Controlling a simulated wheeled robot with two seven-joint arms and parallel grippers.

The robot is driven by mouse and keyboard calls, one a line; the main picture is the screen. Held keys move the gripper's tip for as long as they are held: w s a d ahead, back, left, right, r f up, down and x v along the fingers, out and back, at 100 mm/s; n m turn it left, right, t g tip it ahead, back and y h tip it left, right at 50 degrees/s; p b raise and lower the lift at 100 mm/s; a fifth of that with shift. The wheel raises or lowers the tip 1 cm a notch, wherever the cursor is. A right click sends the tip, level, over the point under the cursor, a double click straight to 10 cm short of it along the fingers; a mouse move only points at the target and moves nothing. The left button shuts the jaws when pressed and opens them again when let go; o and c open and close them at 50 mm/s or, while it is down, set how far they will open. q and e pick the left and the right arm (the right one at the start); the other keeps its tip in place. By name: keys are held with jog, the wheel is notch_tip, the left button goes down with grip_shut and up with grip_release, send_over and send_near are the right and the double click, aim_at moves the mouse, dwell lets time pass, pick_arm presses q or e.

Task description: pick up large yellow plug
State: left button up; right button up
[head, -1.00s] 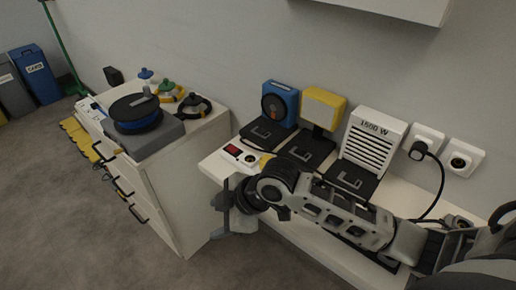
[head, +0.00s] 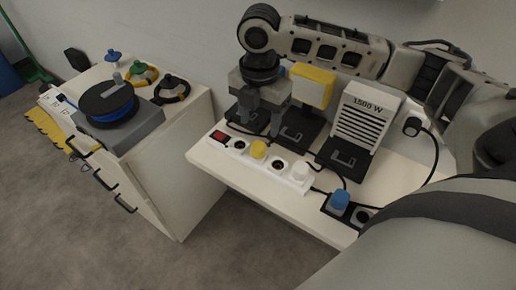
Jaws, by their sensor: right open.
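The large yellow plug (head: 258,149) sits in the white power strip (head: 268,162) on the white bench, between a dark socket on its left and another on its right. My right gripper (head: 261,123) points down just behind and above the yellow plug. Its two fingers are spread and nothing shows between them; I cannot tell the exact gap to the plug. A white plug (head: 298,172) sits at the right end of the same strip. My left gripper is not in view.
A blue plug (head: 339,199) sits in a black socket strip nearer the bench's front edge. A yellow lamp (head: 312,88) and a white 1500 W heater (head: 368,116) stand behind. A cable reel (head: 107,104) rests on the cabinet (head: 188,152) at left.

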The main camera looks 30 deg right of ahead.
aim_at(259, 145)
jog(key=f, duration=0.8)
jog(key=shift+w+d+f, duration=0.1)
jog(key=shift+w+f, duration=0.15)
jog(key=shift+f, duration=0.1)
grip_shut()
jog(key=shift+r, duration=0.1)
jog(key=shift+r, duration=0.6)
jog(key=s+a+r, duration=0.8)
jog(key=s+r, duration=0.3)
jog(key=shift+a+r, duration=0.3)
jog(key=shift+r, duration=0.05)
